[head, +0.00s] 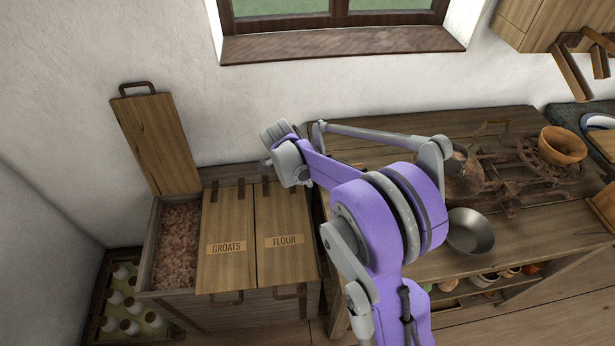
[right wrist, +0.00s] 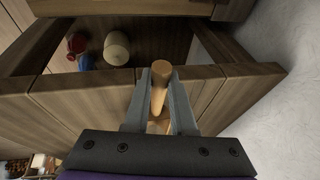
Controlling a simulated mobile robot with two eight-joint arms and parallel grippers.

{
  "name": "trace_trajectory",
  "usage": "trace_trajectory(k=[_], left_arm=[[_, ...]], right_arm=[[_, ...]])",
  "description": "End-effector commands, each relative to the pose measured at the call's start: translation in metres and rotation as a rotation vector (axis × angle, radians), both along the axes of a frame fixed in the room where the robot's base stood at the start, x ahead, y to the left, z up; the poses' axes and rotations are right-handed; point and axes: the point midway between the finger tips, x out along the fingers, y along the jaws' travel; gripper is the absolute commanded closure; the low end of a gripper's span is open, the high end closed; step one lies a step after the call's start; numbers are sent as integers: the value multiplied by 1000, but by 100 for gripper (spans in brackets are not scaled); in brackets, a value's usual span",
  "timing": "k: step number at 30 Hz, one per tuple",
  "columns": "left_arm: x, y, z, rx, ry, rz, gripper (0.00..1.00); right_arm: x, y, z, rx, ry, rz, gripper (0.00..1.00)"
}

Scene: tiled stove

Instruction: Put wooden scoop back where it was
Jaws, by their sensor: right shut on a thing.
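In the right wrist view, my right gripper (right wrist: 160,75) is shut on the light wooden handle of the wooden scoop (right wrist: 159,92). The handle's round end shows between the fingertips; the scoop's bowl cannot be made out. The gripper is over the wooden edge of an open compartment (right wrist: 245,80). In the head view, a purple arm of mine reaches up across the middle, and no fingertips or scoop can be made out there. My left gripper is not seen.
A wooden bin (head: 226,262) has its left lid (head: 157,140) raised over pinkish contents; the groats and flour lids are shut. A table (head: 400,150) bears a metal bowl (head: 470,231) and a wooden bowl (head: 562,145). A cream round object (right wrist: 116,47) lies inside the compartment.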

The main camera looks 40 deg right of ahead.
Motion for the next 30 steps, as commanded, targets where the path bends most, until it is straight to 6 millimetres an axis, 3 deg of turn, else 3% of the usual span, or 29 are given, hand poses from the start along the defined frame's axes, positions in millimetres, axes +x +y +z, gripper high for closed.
trace_trajectory(k=[5,6,11,23,30], left_arm=[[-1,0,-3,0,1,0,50],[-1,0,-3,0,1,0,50],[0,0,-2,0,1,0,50],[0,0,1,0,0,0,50],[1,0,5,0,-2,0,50]], right_arm=[[0,0,-3,0,0,0,100],[0,0,-3,0,0,0,73],[0,0,-2,0,0,0,46],[0,2,7,0,0,1,46],[-1,20,51,-1,0,2,46]])
